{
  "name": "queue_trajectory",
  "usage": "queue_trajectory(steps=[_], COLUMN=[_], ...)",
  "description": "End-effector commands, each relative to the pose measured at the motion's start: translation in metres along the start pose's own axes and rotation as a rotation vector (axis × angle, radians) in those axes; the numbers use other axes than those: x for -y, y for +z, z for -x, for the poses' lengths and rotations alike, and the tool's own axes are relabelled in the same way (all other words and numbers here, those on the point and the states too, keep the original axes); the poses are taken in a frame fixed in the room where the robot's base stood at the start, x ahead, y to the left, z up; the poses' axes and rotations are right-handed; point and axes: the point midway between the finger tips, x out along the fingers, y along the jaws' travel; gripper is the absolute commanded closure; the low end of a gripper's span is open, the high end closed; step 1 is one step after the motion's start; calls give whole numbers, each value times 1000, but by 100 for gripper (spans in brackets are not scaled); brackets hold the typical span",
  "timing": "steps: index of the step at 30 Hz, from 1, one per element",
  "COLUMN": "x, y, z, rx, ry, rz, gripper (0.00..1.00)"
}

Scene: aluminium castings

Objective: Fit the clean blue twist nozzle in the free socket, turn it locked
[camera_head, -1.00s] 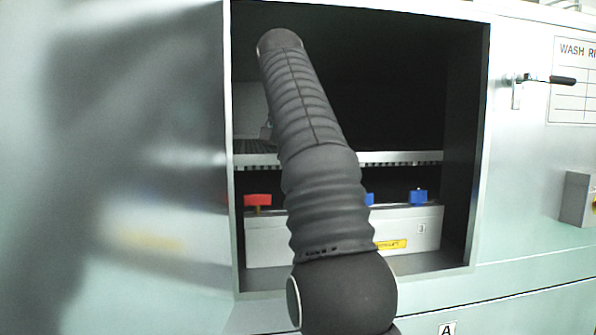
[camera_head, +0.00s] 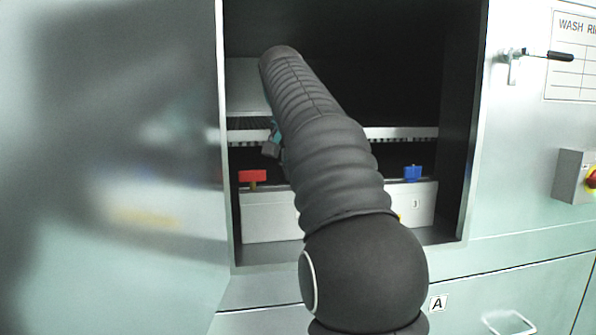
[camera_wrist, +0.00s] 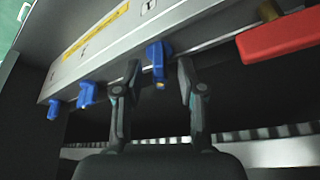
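In the wrist view, my gripper (camera_wrist: 159,72) is open, its two dark fingers apart with a blue twist nozzle (camera_wrist: 157,52) between or just beyond their tips. There are visible gaps on both sides of that nozzle. It sits at the edge of the grey manifold (camera_wrist: 110,57) and shows a brassy tip. Two more blue nozzles (camera_wrist: 88,94) (camera_wrist: 54,109) sit farther left along it. In the head view, one blue nozzle (camera_head: 412,173) shows at the manifold's right end. My arm hides the manifold's middle and most of my gripper. I cannot make out the free socket.
A red handle (camera_head: 252,176) stands at the manifold's left end and looms right of my gripper in the wrist view (camera_wrist: 280,38). A slotted rack (camera_head: 400,132) runs above the manifold. The chamber's right wall (camera_head: 462,130) is close by.

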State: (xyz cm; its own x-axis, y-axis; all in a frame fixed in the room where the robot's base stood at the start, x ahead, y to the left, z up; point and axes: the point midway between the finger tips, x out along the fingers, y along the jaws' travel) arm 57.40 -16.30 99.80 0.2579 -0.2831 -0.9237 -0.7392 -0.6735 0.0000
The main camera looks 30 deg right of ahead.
Motion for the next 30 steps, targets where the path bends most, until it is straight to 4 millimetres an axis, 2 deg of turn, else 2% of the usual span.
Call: queue_trajectory(steps=[7,12,20,30], x=[0,0,1,3], y=[0,0,0,-1], z=[0,0,0,-2], rx=[0,0,1,1], ry=[0,0,9,153], rz=[0,0,-22,-364], gripper=[60,100,100,100])
